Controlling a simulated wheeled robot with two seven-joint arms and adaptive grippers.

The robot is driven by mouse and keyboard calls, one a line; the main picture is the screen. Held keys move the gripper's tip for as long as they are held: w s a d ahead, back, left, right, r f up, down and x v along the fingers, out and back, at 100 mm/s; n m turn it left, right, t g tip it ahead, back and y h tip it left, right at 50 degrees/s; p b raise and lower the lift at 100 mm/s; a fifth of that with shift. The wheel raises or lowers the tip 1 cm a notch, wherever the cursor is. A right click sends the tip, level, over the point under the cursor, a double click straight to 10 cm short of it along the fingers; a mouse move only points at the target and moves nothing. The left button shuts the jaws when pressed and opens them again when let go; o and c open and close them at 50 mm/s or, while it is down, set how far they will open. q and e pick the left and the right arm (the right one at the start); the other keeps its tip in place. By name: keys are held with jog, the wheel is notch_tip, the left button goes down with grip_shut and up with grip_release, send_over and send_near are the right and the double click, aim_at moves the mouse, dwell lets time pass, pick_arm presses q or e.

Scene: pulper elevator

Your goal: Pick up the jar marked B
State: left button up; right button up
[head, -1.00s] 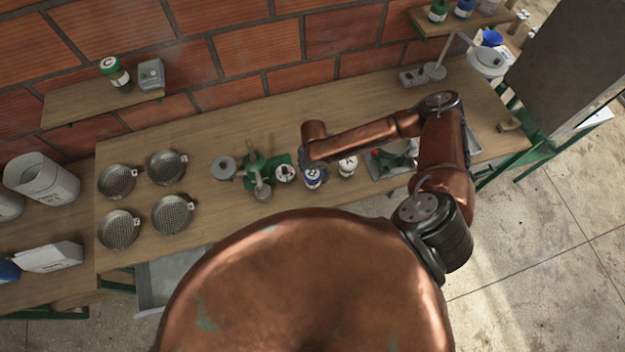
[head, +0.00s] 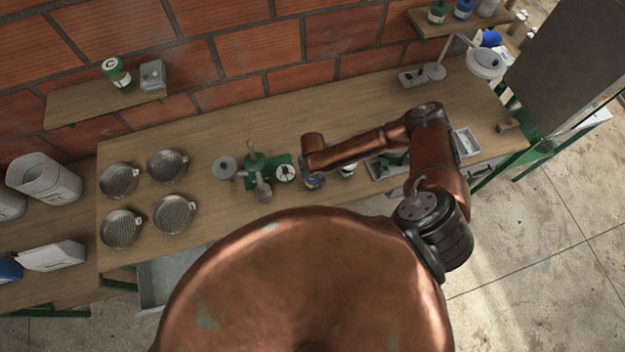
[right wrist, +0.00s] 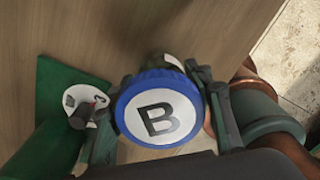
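The jar marked B (right wrist: 159,112) has a blue lid with a white disc and a black B. It is upright in the right wrist view. My right gripper (right wrist: 160,82) has one finger on each side of the jar, very close to the lid. I cannot tell whether the fingers press on it. In the head view the jar (head: 313,181) stands on the workbench (head: 230,130), mostly hidden under my right wrist. My left gripper is not in view.
A green device with a round white dial (head: 285,173) stands just left of the jar. Another jar (head: 348,170) is close on the right, beside a metal tray (head: 467,142). Several sieves (head: 173,215) are at the left. A wall shelf (head: 95,103) holds a green-lidded jar.

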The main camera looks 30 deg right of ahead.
jog(key=c, duration=0.8)
